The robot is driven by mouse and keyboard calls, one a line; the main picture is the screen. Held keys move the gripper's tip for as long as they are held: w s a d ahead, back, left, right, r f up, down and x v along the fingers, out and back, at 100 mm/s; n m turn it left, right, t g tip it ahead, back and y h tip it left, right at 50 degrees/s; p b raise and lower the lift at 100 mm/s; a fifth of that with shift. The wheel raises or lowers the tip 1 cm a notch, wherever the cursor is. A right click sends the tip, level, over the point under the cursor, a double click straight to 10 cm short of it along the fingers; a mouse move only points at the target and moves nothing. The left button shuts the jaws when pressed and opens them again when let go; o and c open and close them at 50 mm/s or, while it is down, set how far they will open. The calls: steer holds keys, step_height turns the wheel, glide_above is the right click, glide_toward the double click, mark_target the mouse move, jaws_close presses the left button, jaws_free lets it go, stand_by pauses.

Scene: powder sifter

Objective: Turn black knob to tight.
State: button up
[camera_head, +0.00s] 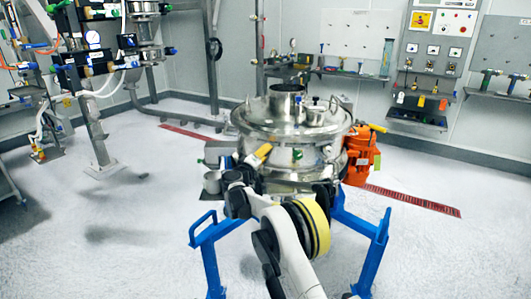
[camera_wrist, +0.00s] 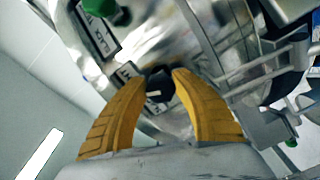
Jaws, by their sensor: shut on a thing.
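The black knob (camera_wrist: 159,89) shows in the wrist view on the shiny metal side of the sifter, with a light mark on its face. The yellow fingers of my gripper (camera_wrist: 160,78) are shut on it, one finger on each side. In the head view my gripper (camera_head: 259,157) is at the left front of the round steel sifter (camera_head: 284,130), and the knob is hidden there. A plate reading "BLACK" (camera_wrist: 97,38) is at the upper left of the knob. A smaller label (camera_wrist: 122,76) is beside it, partly covered by a finger.
A green knob (camera_wrist: 102,7) is above the plate in the wrist view. Metal bars (camera_wrist: 262,66) lie close on the right. Blue legs (camera_head: 375,250) support the sifter, and an orange unit (camera_head: 360,158) is at its right. Open floor lies on the left.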

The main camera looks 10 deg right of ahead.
steer(key=shift+m, duration=1.9)
steer(key=o, duration=1.2)
steer(key=shift+a, duration=0.1)
steer(key=v, duration=1.2)
